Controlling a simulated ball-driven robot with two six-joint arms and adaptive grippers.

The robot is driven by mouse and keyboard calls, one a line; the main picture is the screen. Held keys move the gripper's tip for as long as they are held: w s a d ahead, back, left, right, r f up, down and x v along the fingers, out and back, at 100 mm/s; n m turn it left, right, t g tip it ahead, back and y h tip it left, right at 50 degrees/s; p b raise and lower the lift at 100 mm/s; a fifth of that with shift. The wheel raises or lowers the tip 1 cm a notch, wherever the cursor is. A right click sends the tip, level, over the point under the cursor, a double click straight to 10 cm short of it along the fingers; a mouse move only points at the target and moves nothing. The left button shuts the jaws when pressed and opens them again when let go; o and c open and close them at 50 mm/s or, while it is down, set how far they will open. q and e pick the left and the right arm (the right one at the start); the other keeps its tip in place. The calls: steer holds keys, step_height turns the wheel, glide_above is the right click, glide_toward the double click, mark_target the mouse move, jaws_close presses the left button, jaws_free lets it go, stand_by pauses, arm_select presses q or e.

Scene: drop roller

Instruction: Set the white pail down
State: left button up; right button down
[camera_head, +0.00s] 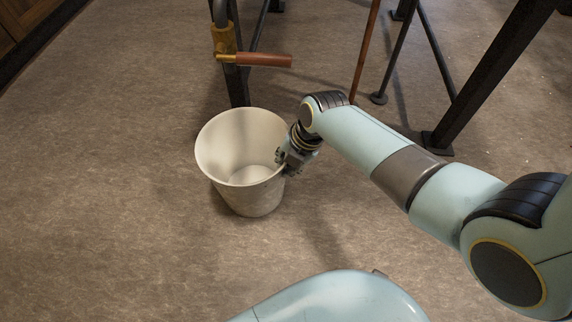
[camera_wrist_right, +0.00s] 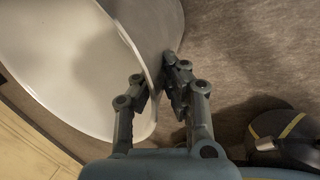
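The white pail (camera_head: 230,160) is in the middle of the head view, with its open mouth facing up and toward me. It looks empty. My right gripper (camera_head: 284,163) is at the right side of its rim. In the right wrist view, the fingers of the gripper (camera_wrist_right: 158,88) straddle the wall of the pail (camera_wrist_right: 70,60), one inside and one outside, and are shut on it. The pail's base is at or close to the floor; I cannot tell whether it touches. My left gripper is not in view.
The brown floor (camera_head: 110,200) is clear left of and in front of the pail. Behind it stands a dark metal leg (camera_head: 238,85) with a crank handle (camera_head: 262,60). More dark legs (camera_head: 490,75) stand at the back right.

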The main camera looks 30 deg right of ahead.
steer(key=shift+w, duration=0.15)
steer(key=shift+f, duration=0.1)
steer(key=c, duration=1.5)
jaws_free()
steer(key=shift+f, duration=0.1)
